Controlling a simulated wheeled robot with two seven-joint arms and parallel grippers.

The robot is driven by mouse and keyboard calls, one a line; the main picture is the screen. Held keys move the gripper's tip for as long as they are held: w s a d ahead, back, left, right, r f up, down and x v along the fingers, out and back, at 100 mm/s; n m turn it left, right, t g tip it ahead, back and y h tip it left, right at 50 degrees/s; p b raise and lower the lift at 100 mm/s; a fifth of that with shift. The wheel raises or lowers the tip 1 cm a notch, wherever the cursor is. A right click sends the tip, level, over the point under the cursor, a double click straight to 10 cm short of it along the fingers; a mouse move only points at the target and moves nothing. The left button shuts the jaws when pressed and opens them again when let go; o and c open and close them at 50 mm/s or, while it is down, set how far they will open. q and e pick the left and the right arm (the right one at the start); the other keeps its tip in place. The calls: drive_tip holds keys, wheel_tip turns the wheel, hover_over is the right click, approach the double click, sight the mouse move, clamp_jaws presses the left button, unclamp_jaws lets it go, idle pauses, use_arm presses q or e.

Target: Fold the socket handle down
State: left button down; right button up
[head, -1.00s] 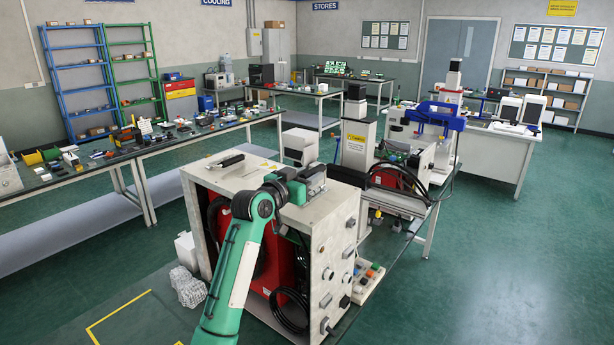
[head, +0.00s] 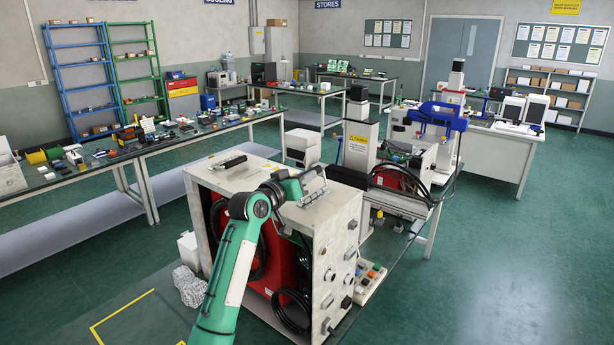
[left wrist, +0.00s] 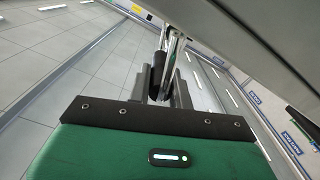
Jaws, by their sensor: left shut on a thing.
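My left gripper (head: 312,181) is at the right part of the beige cabinet's top (head: 268,182), low over it and tilted. It is shut on the socket handle. In the left wrist view the handle (left wrist: 158,70) shows as a dark grip with pale metal bars beside it, between the two grey fingers. In the head view the gripper and arm mostly hide the handle, so its exact angle is hard to tell. My right gripper is not in view.
A black handle (head: 228,161) lies on the left of the cabinet's top. The lift column (head: 358,150) with a yellow label stands behind to the right. Black cables (head: 400,180) run beside it. A long bench (head: 150,140) is at left; green floor is clear at right.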

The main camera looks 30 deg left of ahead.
use_arm(q)
drive_tip(key=n, duration=0.1)
drive_tip(key=a+n, duration=0.1)
drive_tip(key=shift+a+f+n+p, duration=0.1)
drive_tip(key=shift+f+n+p, duration=0.2)
drive_tip(key=shift+a+f+n, duration=0.15)
drive_tip(key=shift+a+n, duration=0.05)
drive_tip(key=shift+n, duration=0.2)
drive_tip(key=c, duration=1.3)
unclamp_jaws()
drive_tip(key=shift+s, duration=0.1)
